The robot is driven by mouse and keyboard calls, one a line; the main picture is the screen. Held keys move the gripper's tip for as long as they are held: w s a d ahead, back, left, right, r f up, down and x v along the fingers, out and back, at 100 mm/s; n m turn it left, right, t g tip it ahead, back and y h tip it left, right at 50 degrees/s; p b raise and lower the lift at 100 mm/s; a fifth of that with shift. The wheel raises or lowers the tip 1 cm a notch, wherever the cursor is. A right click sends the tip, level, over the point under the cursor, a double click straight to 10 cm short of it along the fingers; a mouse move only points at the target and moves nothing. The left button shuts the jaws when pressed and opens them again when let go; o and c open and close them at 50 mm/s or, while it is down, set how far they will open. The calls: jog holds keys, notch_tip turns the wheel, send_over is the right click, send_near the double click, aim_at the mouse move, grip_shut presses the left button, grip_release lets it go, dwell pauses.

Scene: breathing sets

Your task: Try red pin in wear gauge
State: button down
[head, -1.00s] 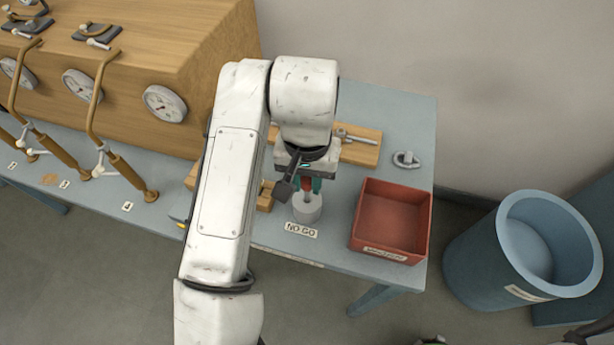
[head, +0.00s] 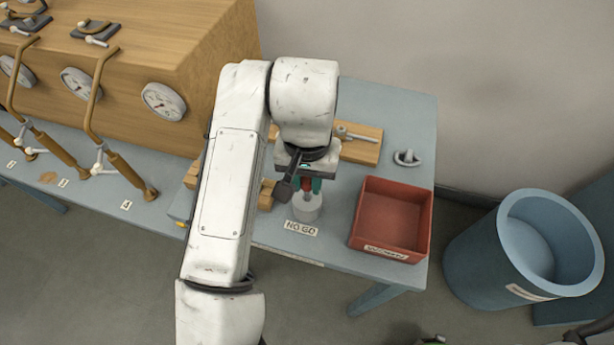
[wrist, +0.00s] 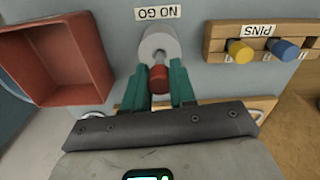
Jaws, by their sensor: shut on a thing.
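The red pin (wrist: 158,79) has a red head and a pale shank. My gripper (wrist: 168,84) is shut on its head, with one green finger on each side. The wear gauge (wrist: 151,41) is a pale grey round block by the NO GO label (wrist: 158,13). It also shows in the head view (head: 306,210), directly below my gripper (head: 307,185). The shank points at the middle of the gauge's top and its tip seems to meet the hole. How deep it sits I cannot tell.
A wooden PINS rack (wrist: 218,45) holds a yellow pin (wrist: 240,51) and a blue pin (wrist: 285,49). An open red tray (head: 420,225) stands right of the gauge. A blue bin (head: 470,255) stands on the floor beyond the bench. A metal piece (head: 407,158) lies behind the tray.

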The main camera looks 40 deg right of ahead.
jog(key=shift+f+b, duration=1.25)
jog(key=shift+f, duration=0.55)
dwell(0.8)
jog(key=shift+r, duration=0.2)
dwell(0.4)
jog(key=shift+r+p, duration=3.35)
jog(key=shift+r, duration=0.4)
